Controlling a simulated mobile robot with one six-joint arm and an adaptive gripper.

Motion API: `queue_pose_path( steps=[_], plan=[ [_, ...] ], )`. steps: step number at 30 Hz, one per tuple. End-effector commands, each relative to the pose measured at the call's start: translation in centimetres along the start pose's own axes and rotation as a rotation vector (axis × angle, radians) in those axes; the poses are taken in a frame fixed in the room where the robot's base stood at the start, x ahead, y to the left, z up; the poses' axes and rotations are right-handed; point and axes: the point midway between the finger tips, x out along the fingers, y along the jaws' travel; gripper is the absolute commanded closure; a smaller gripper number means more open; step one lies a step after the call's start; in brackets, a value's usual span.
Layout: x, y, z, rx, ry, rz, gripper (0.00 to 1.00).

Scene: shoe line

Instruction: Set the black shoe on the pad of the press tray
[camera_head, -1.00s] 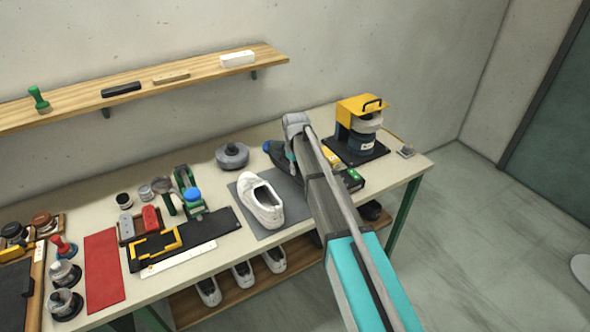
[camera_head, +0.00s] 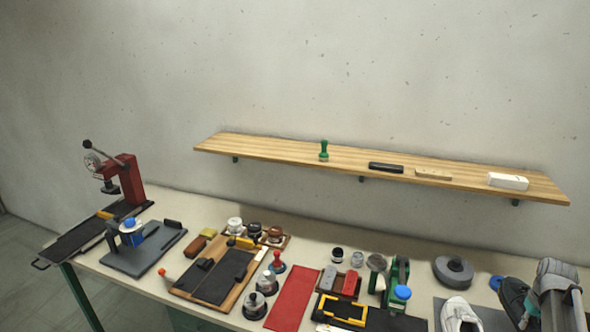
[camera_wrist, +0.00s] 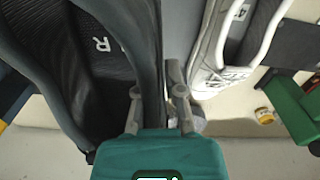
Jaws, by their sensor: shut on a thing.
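The black shoe (camera_head: 512,299) is at the lower right of the head view, partly behind my arm. In the wrist view its dark upper and opening (camera_wrist: 100,70) fill the left side, with a pale letter R inside. My gripper (camera_wrist: 157,95) is shut on the shoe's side wall, one finger on each side. I cannot tell whether the shoe is clear of the table. The press tray (camera_head: 72,243) is a long black tray with a handle at the far left table end, running under the red press (camera_head: 128,181). Its pad is not clearly distinguishable.
A white shoe (camera_head: 459,316) stands close left of the black shoe, also beside my gripper in the wrist view (camera_wrist: 222,62). Several tools, a red mat (camera_head: 293,297) and a grey board (camera_head: 145,249) crowd the table between. A wooden shelf (camera_head: 345,160) hangs above.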

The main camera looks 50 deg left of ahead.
Motion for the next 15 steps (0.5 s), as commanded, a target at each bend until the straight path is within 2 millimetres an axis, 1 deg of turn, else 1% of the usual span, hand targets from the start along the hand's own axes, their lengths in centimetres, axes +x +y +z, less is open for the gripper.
queue_pose_path(
  steps=[1,3,9,13,15],
  plan=[
    [-1.4,0.0,0.0,0.0,0.0,0.0,1.0],
    [-2.4,0.0,0.0,0.0,0.0,0.0,1.0],
    [-3.7,0.0,0.0,0.0,0.0,0.0,1.0],
    [-4.1,0.0,0.0,0.0,0.0,0.0,1.0],
    [-3.4,0.0,0.0,0.0,0.0,0.0,1.0]
  ],
)
